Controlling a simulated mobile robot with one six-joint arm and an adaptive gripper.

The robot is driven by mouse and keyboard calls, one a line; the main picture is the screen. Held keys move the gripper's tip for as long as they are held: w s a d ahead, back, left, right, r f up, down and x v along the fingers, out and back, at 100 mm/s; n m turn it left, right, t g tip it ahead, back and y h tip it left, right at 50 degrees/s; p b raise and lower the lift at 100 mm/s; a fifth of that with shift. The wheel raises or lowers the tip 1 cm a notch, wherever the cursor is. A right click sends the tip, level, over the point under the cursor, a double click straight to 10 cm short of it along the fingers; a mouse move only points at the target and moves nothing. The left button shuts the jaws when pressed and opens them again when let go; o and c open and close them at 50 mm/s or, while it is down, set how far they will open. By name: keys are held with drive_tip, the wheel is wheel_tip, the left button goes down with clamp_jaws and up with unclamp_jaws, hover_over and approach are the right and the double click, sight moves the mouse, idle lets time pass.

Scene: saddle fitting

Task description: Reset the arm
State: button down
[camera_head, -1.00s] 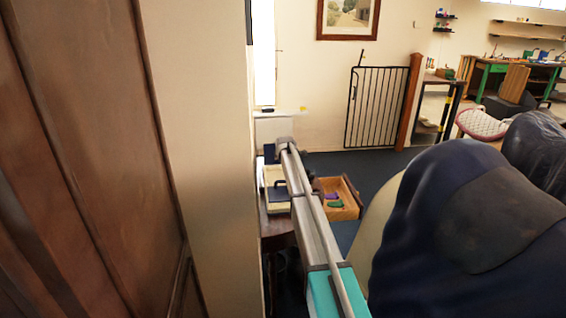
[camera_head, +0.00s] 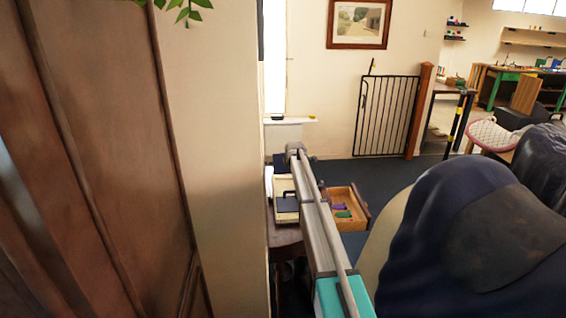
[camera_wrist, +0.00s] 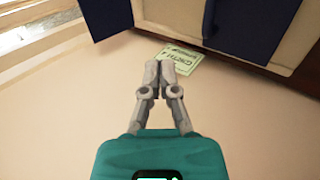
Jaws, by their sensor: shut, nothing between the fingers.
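My gripper (camera_wrist: 160,68) shows in the wrist view with its two grey fingers together and nothing between them. It hangs over a pale surface. A small pale green card (camera_wrist: 180,58) with writing lies past the fingertips. My arm shows in the head view as a long grey and teal link reaching forward. My gripper cannot be made out in the head view.
A brown wooden panel (camera_head: 90,150) and a wall edge stand close on the left. A dark blue covered shape (camera_head: 470,240) fills the right. An open wooden drawer (camera_head: 345,208) holds small coloured things. A black gate (camera_head: 388,115) stands at the back, with dark floor before it.

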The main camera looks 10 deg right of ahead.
drive_tip(key=s+a+f+m+g, duration=0.1)
drive_tip(key=s+a+m, duration=0.4)
drive_tip(key=s, duration=1.5)
drive_tip(key=s+a+f+m+g+y, duration=0.1)
drive_tip(key=s+a+m+g, duration=0.3)
drive_tip(key=s, duration=1.6)
drive_tip(key=s+a+f+m+g, duration=0.2)
drive_tip(key=s+a+m, duration=0.5)
drive_tip(key=s, duration=1.3)
drive_tip(key=shift+a+g+y, duration=0.3)
drive_tip(key=shift+a, duration=0.4)
